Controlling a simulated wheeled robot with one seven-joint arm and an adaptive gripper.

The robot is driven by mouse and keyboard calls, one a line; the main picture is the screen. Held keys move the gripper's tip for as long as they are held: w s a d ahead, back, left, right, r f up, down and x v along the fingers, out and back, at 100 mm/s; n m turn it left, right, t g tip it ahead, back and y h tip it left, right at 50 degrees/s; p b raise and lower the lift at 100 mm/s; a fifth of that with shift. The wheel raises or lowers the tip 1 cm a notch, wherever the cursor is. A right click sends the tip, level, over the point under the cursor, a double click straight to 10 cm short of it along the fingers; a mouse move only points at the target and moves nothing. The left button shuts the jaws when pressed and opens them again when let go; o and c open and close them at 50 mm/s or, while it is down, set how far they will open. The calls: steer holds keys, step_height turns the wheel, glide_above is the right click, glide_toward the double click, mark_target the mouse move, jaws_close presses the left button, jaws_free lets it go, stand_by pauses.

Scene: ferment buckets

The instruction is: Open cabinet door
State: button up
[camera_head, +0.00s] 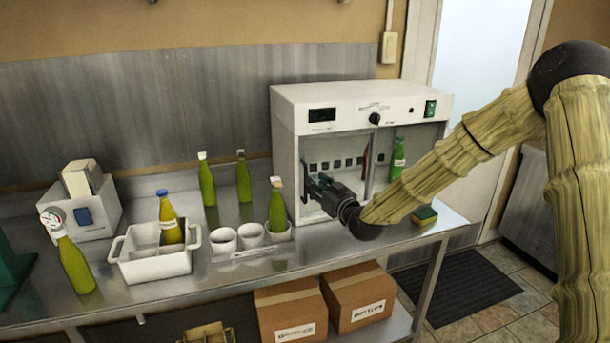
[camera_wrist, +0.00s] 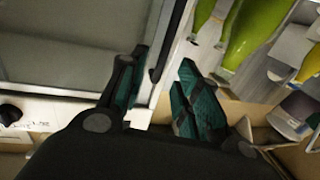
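The white cabinet (camera_head: 350,103) stands on the metal table at the back right, its control panel above a see-through front. In the wrist view its glass door (camera_wrist: 75,40) fills the upper left and seems shut. A dark, thin bar like a handle (camera_wrist: 167,45) runs along the door's white edge. My gripper (camera_head: 318,186) is at the left part of the cabinet front. In the wrist view my gripper (camera_wrist: 163,60) is open, with its fingers on either side of the bar. I cannot tell whether either finger touches it.
Green bottles (camera_head: 207,184) and white cups (camera_head: 223,240) stand left of the cabinet. A white caddy (camera_head: 155,262) holds a bottle. A sponge (camera_head: 425,214) lies near the table's right end. Cardboard boxes (camera_head: 292,311) are below.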

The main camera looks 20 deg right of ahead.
steer(key=shift+p+x, duration=0.8)
steer(key=shift+x, duration=2.55)
steer(key=shift+a, duration=0.15)
steer(key=shift+c, duration=0.2)
jaws_close()
